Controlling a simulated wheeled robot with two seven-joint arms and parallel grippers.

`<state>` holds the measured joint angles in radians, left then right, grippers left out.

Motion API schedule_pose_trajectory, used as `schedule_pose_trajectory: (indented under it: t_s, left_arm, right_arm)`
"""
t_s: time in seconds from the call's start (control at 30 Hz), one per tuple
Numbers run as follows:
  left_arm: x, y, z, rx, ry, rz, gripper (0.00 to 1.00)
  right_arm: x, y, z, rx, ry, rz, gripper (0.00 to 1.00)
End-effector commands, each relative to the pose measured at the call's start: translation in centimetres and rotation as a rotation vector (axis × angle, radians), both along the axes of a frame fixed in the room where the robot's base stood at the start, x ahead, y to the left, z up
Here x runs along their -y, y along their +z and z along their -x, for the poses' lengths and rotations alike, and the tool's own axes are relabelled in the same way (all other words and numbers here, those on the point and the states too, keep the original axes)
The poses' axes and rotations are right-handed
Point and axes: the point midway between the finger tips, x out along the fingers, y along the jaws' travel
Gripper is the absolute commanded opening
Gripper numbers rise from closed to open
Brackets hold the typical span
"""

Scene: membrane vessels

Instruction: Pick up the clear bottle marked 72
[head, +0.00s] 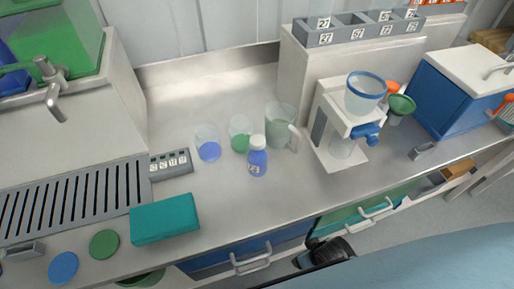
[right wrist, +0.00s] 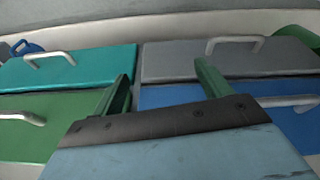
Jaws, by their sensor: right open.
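Small clear bottles with printed labels stand in a grey rack (head: 345,40) on the raised white ledge at the back: one at the left end (head: 322,20) and two towards the right (head: 384,15) (head: 411,13). Their numbers are too small to read surely, so I cannot tell which is 72. The rack front also has number tags, one looking like 72. My right gripper (right wrist: 162,72) is open and empty, its green fingers apart in front of drawer fronts. In the head view my right arm is low at the bottom right, below the counter edge. My left gripper is not in view.
A blue bottle (head: 257,158) with a white cap stands mid-counter by beakers and a clear jug (head: 281,125). A white filter stand (head: 345,135) stands right of it. A teal box (head: 165,218) lies at front left. Drawer handles (right wrist: 235,42) jut out near my right gripper.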

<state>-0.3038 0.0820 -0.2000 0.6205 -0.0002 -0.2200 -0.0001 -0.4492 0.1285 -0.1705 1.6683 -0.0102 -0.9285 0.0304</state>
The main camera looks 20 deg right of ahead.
Motion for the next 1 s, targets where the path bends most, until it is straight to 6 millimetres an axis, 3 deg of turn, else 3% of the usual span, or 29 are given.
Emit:
schedule_pose_trajectory:
  t_s: [0.03, 0.1, 0.2, 0.43, 0.5, 0.8, 1.0]
  left_arm:
    - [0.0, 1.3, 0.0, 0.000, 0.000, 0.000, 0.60]
    - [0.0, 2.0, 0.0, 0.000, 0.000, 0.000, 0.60]
    - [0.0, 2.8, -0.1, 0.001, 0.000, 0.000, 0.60]
    - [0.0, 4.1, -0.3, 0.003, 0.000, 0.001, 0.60]
    - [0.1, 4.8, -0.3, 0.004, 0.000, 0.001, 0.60]
    - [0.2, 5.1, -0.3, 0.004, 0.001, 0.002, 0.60]
    - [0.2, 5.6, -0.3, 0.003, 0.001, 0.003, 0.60]
  right_arm:
    - [-0.1, 3.8, -0.9, 0.023, -0.002, -0.002, 0.77]
    - [-0.3, 7.3, -1.6, 0.040, -0.005, -0.004, 0.77]
    - [-0.4, 11.4, -2.2, 0.062, -0.008, -0.005, 0.77]
    - [-0.5, 18.4, -2.6, 0.099, -0.012, -0.007, 0.77]
    - [-0.5, 21.1, -3.6, 0.163, -0.008, -0.007, 0.77]
    - [-1.8, 23.9, -10.2, 0.533, 0.049, -0.078, 0.77]
    - [-3.8, 26.6, -12.9, 0.755, 0.135, -0.196, 0.77]
